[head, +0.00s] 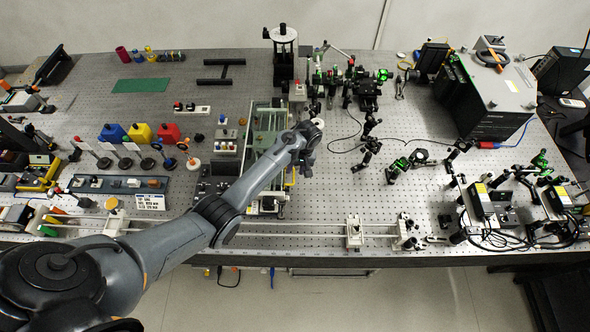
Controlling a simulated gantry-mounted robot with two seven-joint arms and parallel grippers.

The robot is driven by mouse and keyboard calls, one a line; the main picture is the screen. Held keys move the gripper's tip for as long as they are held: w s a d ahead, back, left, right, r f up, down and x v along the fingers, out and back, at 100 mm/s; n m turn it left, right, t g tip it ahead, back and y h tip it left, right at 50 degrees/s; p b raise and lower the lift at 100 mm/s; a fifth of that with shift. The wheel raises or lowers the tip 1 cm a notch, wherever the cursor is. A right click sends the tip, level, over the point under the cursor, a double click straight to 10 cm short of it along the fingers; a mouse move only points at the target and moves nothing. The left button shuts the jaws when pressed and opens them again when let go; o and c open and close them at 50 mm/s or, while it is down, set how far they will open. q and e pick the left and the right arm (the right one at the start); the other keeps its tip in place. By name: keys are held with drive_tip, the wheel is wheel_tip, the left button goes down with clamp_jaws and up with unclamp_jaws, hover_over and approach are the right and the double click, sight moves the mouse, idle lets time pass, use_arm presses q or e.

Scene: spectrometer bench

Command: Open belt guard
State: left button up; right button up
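A device with a greenish, see-through panel (268,122) in a pale frame stands at mid-table; it may be the belt guard, but I cannot be sure. Its lower part is hidden behind my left arm. I cannot tell whether the panel is open or shut. My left gripper (307,168) is at the right side of this device, seen from above. Its fingers are small and dark, so I cannot tell if they are open or touch anything. My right gripper is not in view.
A dark cylinder stand (284,55) rises behind the device. Green-lit optics (368,85) stand to the right, with loose cables. Red, yellow and blue blocks (140,133) stand to the left. A rail (310,228) runs along the front edge. A large grey box (490,95) is at back right.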

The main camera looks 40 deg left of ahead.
use_arm(q)
drive_tip(key=shift+s+a+f, duration=0.1)
drive_tip(key=shift+a+f, duration=0.05)
drive_tip(key=shift+f, duration=0.7)
clamp_jaws()
idle(0.9)
